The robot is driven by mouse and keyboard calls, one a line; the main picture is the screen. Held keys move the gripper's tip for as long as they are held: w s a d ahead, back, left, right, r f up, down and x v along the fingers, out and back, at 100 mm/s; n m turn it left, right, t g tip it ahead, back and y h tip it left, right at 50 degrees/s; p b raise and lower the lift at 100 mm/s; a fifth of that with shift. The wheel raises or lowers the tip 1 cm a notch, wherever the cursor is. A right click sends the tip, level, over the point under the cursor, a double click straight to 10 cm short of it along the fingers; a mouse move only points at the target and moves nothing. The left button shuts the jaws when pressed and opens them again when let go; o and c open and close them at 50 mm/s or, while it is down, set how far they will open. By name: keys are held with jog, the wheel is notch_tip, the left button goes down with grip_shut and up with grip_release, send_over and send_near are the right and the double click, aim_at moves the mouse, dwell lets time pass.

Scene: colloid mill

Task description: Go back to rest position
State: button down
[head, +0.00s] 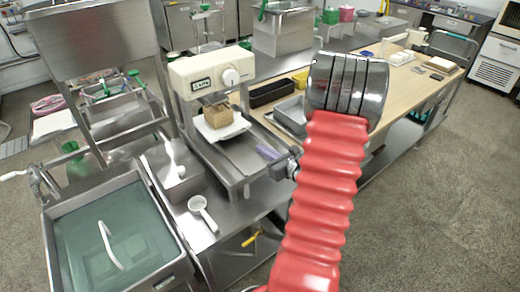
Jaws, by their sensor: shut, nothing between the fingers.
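My arm rises from the bottom middle as a red ribbed sleeve, with a shiny silver joint at its top. Part of my gripper (268,153) shows at the left of the sleeve, with lilac fingertips pointing left. It is shut and holds nothing. It is close to the right side of the steel stand under a cream device with a dial (211,73), and contact cannot be told. The rest of the gripper and wrist is hidden behind the red sleeve.
A brown block (218,115) sits on a white plate on the stand. A water-filled sink (160,252) is at lower left, beside a white scoop (201,211). A wooden-topped bench (420,80) stretches right. The floor (440,215) at right is clear.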

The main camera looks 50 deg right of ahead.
dwell(0.6)
jog(key=shift+a+f+n, duration=0.25)
jog(key=shift+a+n, duration=0.05)
jog(key=s+a+n+g+y, duration=0.2)
jog(key=a+n+g+y, duration=0.1)
jog(key=a+n, duration=0.4)
jog(key=s+a+n+g+y, duration=0.25)
jog(key=a+n, duration=0.25)
jog(key=a, duration=0.5)
jog(key=s+a+n+g+y, duration=0.2)
jog(key=a+n+g+y, duration=0.2)
jog(key=a+n, duration=0.3)
jog(key=s+a+r+n+h, duration=0.3)
jog(key=a+r+n, duration=0.5)
jog(key=r+n, duration=0.1)
jog(key=s+a+r+n+h, duration=0.3)
jog(key=a+r+n, duration=0.5)
jog(key=n, duration=0.1)
jog(key=shift+s+a+r+h, duration=0.15)
jog(key=shift+s+r+h, duration=0.15)
jog(key=shift+r+h, duration=0.05)
